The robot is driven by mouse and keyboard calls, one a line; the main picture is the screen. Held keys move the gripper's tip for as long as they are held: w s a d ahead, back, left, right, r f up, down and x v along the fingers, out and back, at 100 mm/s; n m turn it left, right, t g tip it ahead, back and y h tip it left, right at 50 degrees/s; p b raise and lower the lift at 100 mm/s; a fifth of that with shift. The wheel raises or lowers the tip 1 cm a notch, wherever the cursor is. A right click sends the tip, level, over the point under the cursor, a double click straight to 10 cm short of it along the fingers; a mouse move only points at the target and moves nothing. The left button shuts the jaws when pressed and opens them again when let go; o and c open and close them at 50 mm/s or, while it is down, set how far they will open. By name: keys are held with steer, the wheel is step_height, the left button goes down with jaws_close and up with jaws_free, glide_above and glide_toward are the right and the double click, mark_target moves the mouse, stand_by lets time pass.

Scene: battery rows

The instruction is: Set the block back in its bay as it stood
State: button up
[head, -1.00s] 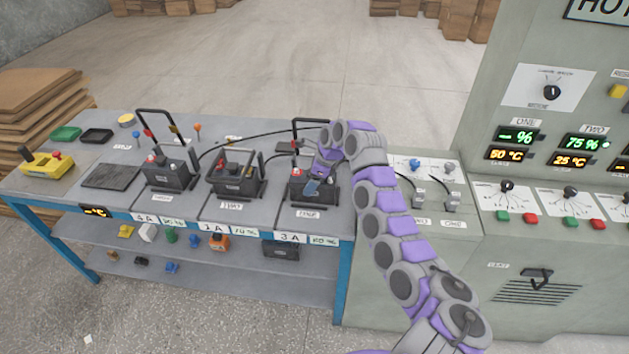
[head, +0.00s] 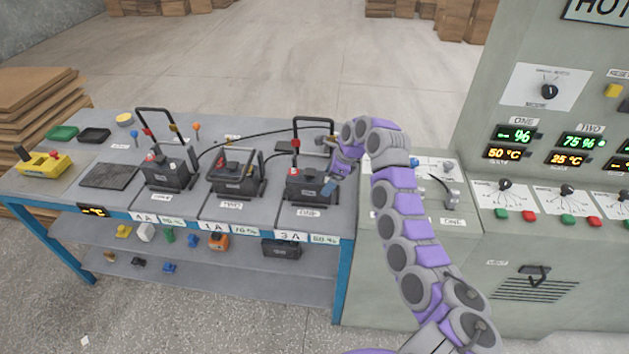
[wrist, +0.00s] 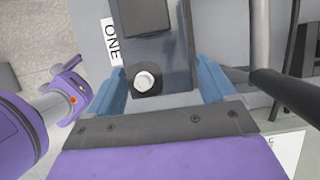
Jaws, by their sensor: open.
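Three dark battery blocks with handles stand on the bench in the head view: a left one (head: 166,176), a middle one (head: 234,179) and a right one (head: 304,188). The right block stands upright in the bay labelled ONE, its handle raised. My gripper (head: 333,183) is open at the right block's right side. In the wrist view, my gripper's blue fingers (wrist: 160,86) are spread, with a dark block part (wrist: 165,50) and a silver terminal between them. I cannot tell whether they touch it. My arm hides part of the bench's right end.
A dark flat pad (head: 110,176) and a yellow device (head: 42,163) lie on the bench's left. Black cables cross behind the blocks. A grey control cabinet (head: 545,240) stands to the right. Another dark block (head: 281,248) sits on the lower shelf.

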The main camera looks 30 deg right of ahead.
steer(key=s+d, duration=0.2)
steer(key=d, duration=0.1)
steer(key=s+d, duration=0.1)
steer(key=d, duration=0.1)
steer(key=shift+s+d+f, duration=0.1)
steer(key=shift+d, duration=0.05)
steer(key=shift+o, duration=0.4)
steer(key=shift+o, duration=1.1)
steer(key=shift+p, duration=0.3)
